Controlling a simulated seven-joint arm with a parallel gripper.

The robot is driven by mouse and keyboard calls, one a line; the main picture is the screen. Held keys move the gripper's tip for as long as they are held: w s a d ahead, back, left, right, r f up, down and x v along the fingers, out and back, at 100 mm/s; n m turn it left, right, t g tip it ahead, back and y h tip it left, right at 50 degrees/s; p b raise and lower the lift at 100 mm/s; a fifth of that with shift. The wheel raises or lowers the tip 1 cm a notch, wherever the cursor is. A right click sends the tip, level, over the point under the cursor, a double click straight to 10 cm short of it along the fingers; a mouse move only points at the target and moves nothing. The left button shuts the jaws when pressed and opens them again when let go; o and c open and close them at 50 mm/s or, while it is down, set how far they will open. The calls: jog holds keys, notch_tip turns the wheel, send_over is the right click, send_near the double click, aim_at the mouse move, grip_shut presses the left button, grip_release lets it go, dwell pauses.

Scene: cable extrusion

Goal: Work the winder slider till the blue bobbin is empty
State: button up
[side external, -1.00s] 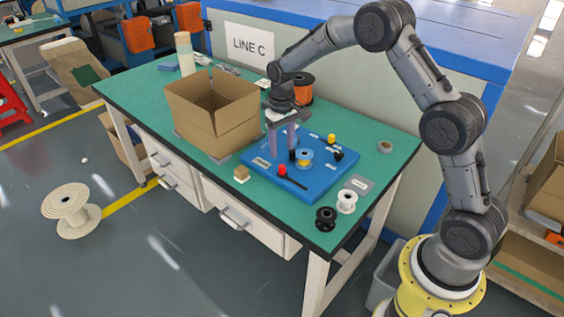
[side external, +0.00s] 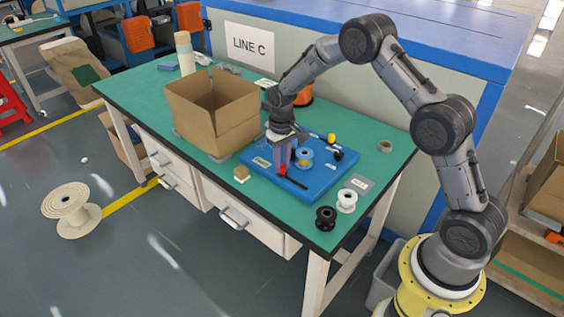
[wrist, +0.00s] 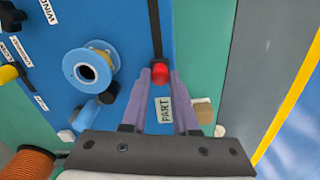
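The blue bobbin (side external: 305,153) stands on the blue board (side external: 317,190); in the wrist view its round flange (wrist: 72,72) shows, with some yellowish winding behind it. A red knob (side external: 282,172) sits at one end of a black slot near the front left of the board. My gripper (side external: 283,165) is down at this knob. In the wrist view its two purple fingers are apart, with the red knob (wrist: 160,73) between their tips; firm contact is not visible. A label reading "PART" (wrist: 165,112) lies beside the knob. A cut-off "WIND" label (wrist: 47,10) is at the upper left.
A yellow knob (side external: 331,138) and a black knob (side external: 338,155) sit farther right on the board. An open cardboard box (side external: 235,135) stands left of it. A white spool (side external: 347,201) and a black spool (side external: 326,217) stand near the front right. An orange spool (wrist: 28,165) is behind my gripper.

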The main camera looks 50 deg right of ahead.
grip_shut()
dwell(1.0)
